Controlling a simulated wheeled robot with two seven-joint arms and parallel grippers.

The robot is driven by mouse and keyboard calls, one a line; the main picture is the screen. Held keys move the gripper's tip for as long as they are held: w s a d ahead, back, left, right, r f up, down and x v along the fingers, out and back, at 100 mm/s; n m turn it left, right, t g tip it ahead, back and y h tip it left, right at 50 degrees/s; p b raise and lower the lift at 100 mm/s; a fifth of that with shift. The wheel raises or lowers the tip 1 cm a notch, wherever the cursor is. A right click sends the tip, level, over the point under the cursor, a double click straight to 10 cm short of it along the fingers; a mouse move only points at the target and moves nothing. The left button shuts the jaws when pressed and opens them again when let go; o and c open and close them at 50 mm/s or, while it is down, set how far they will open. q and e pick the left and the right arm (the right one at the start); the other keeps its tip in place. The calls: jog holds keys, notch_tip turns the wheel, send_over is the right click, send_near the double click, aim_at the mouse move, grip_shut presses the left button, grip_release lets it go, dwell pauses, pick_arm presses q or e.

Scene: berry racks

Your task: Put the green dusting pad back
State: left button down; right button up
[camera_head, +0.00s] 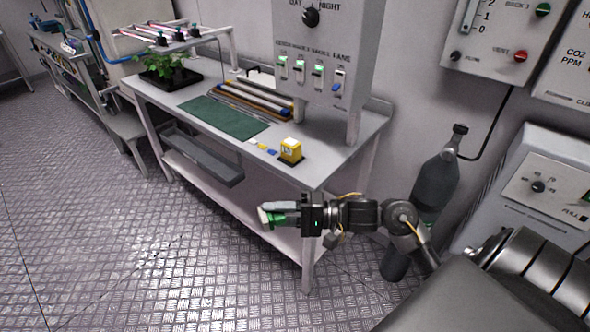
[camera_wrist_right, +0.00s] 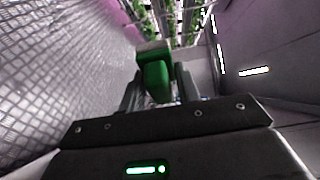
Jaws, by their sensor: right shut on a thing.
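The green dusting pad (camera_wrist_right: 155,76) is between the fingers of my right gripper (camera_wrist_right: 158,92) in the right wrist view. It has a green grip and a pale face at its far end. In the head view my right gripper (camera_head: 283,214) is shut on the pad (camera_head: 268,217) and points left, in front of the bench's front right part and below its top. Part of the pad is hidden by the fingers. My left gripper is in neither view.
The bench (camera_head: 335,158) carries a green mat (camera_head: 222,117), a yellow box (camera_head: 291,150), a rack of rods (camera_head: 250,100) and a potted plant (camera_head: 168,70). A grey tray (camera_head: 200,155) hangs under its front edge. A dark gas bottle (camera_head: 437,182) stands right of the bench. The floor at left is clear.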

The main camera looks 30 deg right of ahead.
jog(key=w+a+r+n+g+h+p, duration=0.2)
jog(key=w+a+n+g+h+p, duration=0.15)
jog(key=w+a+h+p, duration=0.7)
jog(key=w+d+r+m+g+h+p, duration=0.1)
jog(key=w+d+r+h+p, duration=0.15)
jog(key=d+p, duration=0.6)
jog(key=w+d+r+m+g+h+p, duration=0.1)
jog(key=w+d+r+g+h+p, duration=0.25)
jog(key=d, duration=0.75)
jog(key=shift+t, duration=0.6)
jog(key=d+f+b, duration=0.3)
jog(key=d, duration=0.1)
jog(key=d+f+b, duration=0.3)
jog(key=d, duration=0.2)
jog(key=s+d+f+b, duration=0.1)
jog(key=d+f+b, duration=0.2)
jog(key=d+b, duration=0.1)
jog(key=shift+s+d+f, duration=0.1)
jog(key=shift+d+f, duration=0.05)
jog(key=shift+d, duration=0.55)
